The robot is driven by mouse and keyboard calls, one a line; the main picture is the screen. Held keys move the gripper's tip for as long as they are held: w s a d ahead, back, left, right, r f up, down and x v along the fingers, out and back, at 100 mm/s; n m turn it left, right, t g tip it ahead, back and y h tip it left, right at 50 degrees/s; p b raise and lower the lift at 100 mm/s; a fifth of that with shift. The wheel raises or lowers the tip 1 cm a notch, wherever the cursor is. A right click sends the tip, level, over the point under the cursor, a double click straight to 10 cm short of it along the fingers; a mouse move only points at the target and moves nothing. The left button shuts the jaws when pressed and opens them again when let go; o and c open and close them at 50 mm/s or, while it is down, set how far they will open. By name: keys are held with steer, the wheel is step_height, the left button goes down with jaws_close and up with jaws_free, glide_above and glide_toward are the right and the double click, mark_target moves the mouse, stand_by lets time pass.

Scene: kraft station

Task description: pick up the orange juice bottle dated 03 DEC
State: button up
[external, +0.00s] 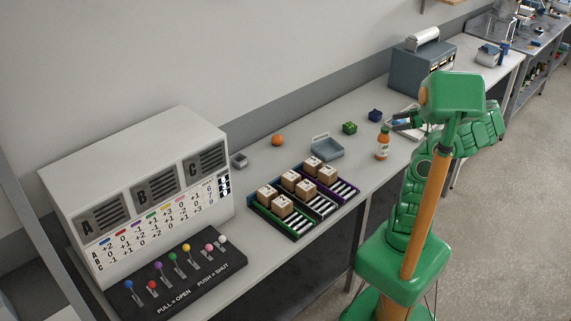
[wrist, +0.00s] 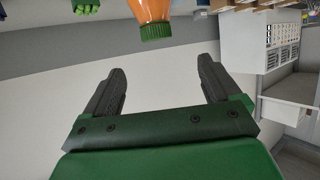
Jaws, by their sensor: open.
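An orange juice bottle (external: 382,145) with a green cap stands upright on the bench near its front edge. Its date cannot be read. In the wrist view the bottle (wrist: 152,10) shows cap-down at the top edge, and most of its body is cut off. My gripper (external: 396,121) is just to the right of the bottle's top in the external view. In the wrist view my gripper (wrist: 160,82) has its two dark fingers spread wide with nothing between them. The bottle's cap lies beyond the fingertips, between their lines.
Racks with cardboard boxes (external: 297,191) are further left. A grey machine (external: 421,65) stands behind. An orange fruit (external: 278,140) lies near the wall.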

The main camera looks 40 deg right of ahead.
glide_toward(380, 141)
steer(key=w+f, duration=0.2)
steer(key=w, duration=0.1)
steer(key=shift+d+f+x, duration=0.1)
steer(key=shift+x, duration=1.2)
steer(key=shift+d+f+x, duration=0.1)
steer(key=shift+x, duration=1.15)
steer(key=shift+d+f+x, duration=0.1)
steer(key=shift+d+x, duration=0.05)
steer(key=shift+x, duration=1.15)
steer(key=c, duration=1.3)
steer(key=shift+r, duration=0.1)
